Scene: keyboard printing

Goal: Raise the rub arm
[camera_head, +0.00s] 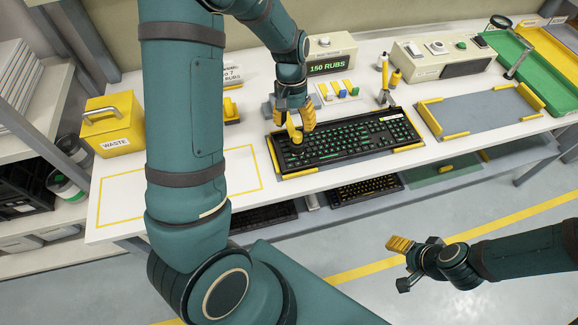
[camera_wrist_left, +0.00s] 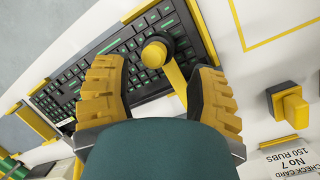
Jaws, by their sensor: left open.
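The knob lies over the keys of a black keyboard (camera_head: 350,141) with green legends. I cannot tell whether it touches them. My left gripper (camera_wrist_left: 160,72) is open, its ribbed yellow fingers on either side of the rub arm, with no clear grip on it. In the head view my left gripper (camera_head: 299,122) is low over the keyboard's left end and partly hides the rub arm. My right gripper (camera_head: 403,264) is open and empty, over the floor in front of the bench.
A counter box (camera_head: 331,57) reads "150 RUBS". A yellow waste bin (camera_head: 112,124) stands at the left, and a grey mat (camera_head: 480,112) with yellow stops at the right. A check card (camera_wrist_left: 290,158) stands beside a yellow block (camera_wrist_left: 290,106). Another keyboard (camera_head: 365,191) sits below the bench.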

